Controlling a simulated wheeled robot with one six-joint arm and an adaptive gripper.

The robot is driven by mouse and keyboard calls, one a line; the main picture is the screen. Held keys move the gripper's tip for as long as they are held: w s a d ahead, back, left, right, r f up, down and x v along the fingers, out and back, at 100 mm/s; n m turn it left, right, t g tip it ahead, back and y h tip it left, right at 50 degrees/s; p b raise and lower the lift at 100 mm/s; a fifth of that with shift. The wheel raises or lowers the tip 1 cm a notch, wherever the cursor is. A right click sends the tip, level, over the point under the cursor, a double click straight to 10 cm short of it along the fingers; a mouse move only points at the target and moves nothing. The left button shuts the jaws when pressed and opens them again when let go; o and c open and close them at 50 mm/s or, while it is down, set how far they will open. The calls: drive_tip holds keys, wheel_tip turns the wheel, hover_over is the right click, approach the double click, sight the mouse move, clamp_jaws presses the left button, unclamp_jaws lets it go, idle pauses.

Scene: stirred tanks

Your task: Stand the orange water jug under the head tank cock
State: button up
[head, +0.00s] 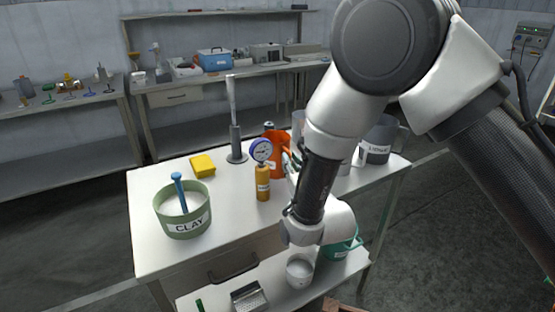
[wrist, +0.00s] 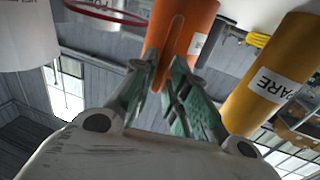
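The orange water jug (head: 278,150) stands upright on the pale table, behind the gauge bottle and partly hidden by my arm. In the wrist view the orange jug (wrist: 197,30) lies straight ahead, with a long upright handle facing me and part of a white label at its side. My gripper's green fingers (wrist: 162,82) are on either side of the handle's end, close to it. Whether they press on it I cannot tell. I cannot make out the head tank cock in either view.
A yellow bottle (head: 263,183) with a blue gauge (head: 261,150) stands close by; its SPARE label shows in the wrist view. A green CLAY tub (head: 184,222), a yellow block (head: 203,164) and a grey stand (head: 236,145) are to the left. Grey labelled jugs (head: 377,148) stand right.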

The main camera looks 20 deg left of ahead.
drive_tip(key=shift+c, duration=0.5)
clamp_jaws()
